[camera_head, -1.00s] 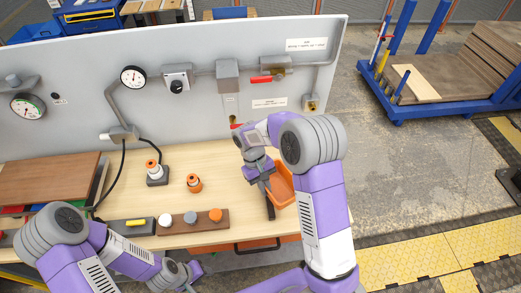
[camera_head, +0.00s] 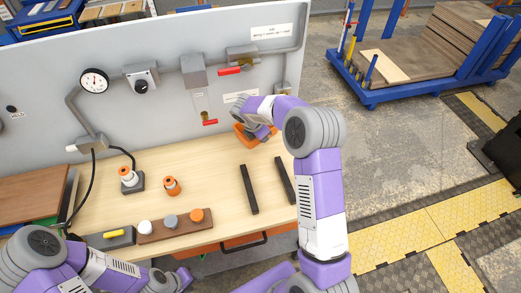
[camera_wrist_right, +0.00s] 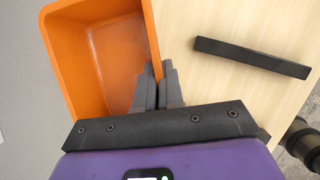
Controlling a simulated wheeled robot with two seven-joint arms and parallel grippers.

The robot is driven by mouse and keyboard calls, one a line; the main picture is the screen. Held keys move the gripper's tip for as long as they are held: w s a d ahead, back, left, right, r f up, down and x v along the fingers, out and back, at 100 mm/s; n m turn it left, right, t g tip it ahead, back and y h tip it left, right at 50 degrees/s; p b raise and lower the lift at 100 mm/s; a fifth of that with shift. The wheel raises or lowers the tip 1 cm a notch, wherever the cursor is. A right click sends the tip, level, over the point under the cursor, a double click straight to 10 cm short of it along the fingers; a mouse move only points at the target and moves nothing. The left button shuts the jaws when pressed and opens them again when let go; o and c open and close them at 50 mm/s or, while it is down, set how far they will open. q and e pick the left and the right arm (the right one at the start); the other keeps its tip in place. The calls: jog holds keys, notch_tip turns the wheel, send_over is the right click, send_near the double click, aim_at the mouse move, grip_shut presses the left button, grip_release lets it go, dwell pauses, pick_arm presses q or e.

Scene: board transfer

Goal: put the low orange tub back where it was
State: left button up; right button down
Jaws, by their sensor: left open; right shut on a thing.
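The low orange tub (camera_head: 242,139) is at the back right of the table, close to the grey panel, partly hidden by my right gripper (camera_head: 262,132). In the right wrist view the tub (camera_wrist_right: 122,52) looks empty, and my right gripper (camera_wrist_right: 158,88) is shut on its side wall. I cannot tell whether the tub touches the tabletop. Two dark bars (camera_head: 249,188) (camera_head: 285,180) lie apart on the table in front of the tub; one bar (camera_wrist_right: 252,57) also shows in the right wrist view. My left gripper (camera_head: 182,278) is low at the table's front edge, empty.
A wooden block with several round knobs (camera_head: 175,226) lies at the front of the table. An orange-topped bottle (camera_head: 171,186) and an orange-topped piece on a grey base (camera_head: 130,180) stand behind it. The table's middle is clear.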

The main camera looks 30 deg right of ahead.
notch_tip(320, 180, down, 8)
jog(key=shift+f+b, duration=0.15)
jog(key=shift+b, duration=0.3)
jog(key=shift+f, duration=0.15)
jog(key=c, duration=1.3)
grip_release()
jog(key=shift+o, duration=0.2)
jog(key=shift+r, duration=0.2)
jog(key=p+v, duration=0.1)
jog(key=v, duration=1.1)
jog(key=shift+s+r, duration=0.1)
